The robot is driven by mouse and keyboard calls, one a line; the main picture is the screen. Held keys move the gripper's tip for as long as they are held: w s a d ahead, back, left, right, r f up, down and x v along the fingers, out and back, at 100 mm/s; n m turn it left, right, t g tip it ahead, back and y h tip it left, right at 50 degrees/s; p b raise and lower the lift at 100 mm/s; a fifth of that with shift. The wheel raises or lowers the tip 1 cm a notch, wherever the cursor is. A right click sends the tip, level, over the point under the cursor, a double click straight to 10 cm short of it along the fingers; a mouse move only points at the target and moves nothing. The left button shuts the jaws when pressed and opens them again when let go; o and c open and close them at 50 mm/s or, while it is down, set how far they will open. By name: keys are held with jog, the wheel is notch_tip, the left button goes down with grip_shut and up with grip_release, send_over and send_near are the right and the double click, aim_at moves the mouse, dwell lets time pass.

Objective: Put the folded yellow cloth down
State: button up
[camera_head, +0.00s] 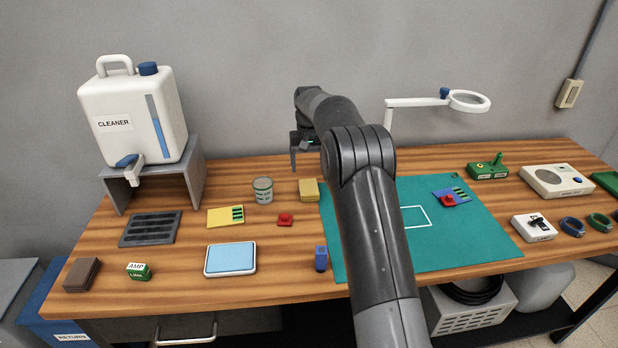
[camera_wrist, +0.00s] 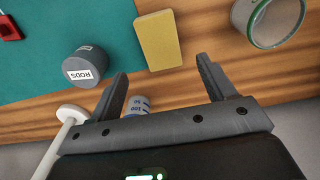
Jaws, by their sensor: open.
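The folded yellow cloth (camera_head: 309,190) lies on the wooden bench, beside the left edge of the green mat. In the wrist view the yellow cloth (camera_wrist: 158,40) lies flat, just beyond my fingertips and apart from them. My gripper (camera_wrist: 161,68) is open, with nothing held between its fingers. In the head view my gripper (camera_head: 306,150) is above the back of the bench, behind the cloth, and partly hidden by my arm.
An open can (camera_head: 263,190) stands left of the cloth. A grey pot marked RODS (camera_wrist: 84,66) stands near the green mat (camera_wrist: 50,30). A small labelled cylinder (camera_wrist: 138,104) shows between my fingers. A red part (camera_head: 285,219) is in front. The magnifier lamp (camera_head: 468,101) stands behind the mat.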

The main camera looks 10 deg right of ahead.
jog(key=s+d+r+t, duration=0.1)
jog(key=s+r, duration=0.7)
jog(key=r, duration=0.5)
jog(key=s+d+r+t, duration=0.1)
jog(key=s+r, duration=0.2)
jog(key=s, duration=0.4)
jog(key=s+d+r+t, duration=0.1)
jog(key=s+r, duration=0.3)
jog(key=s, duration=0.3)
jog(key=s+f+t, duration=0.1)
jog(key=s+f, duration=0.2)
jog(key=s, duration=1)
jog(key=s+d+f+t, duration=0.1)
jog(key=s+f, duration=0.2)
jog(key=s, duration=1.1)
jog(key=shift+d+f+t, duration=0.15)
jog(key=shift+f+t, duration=0.05)
jog(key=shift+t, duration=0.1)
